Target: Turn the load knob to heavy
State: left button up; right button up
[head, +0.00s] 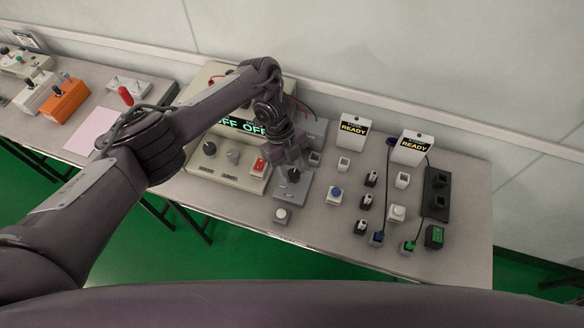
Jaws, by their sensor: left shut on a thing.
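My left arm reaches in from the left over the bench. Its gripper (292,168) points down at a grey box (291,190) near the middle of the bench. It is shut on the black knob (293,176) on top of that box. The fingers hide part of the knob, so I cannot tell which way its pointer is turned. No load or heavy marking is readable at this size. My right gripper is not in view.
Left of the gripper stands a beige tester (222,173) with a green-lit display, knobs and a red switch. To the right are two READY signs (352,132), several small switches and a blue button (335,193). A white button box (282,214) sits just in front.

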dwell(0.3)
pick_arm(q)
jog(key=o, duration=1)
jog(key=p+v, duration=0.1)
jog(key=v, duration=0.6)
jog(key=shift+a+r+p, duration=0.2)
jog(key=shift+r+p, duration=0.15)
jog(key=shift+p, duration=0.05)
jog(key=shift+w, duration=0.15)
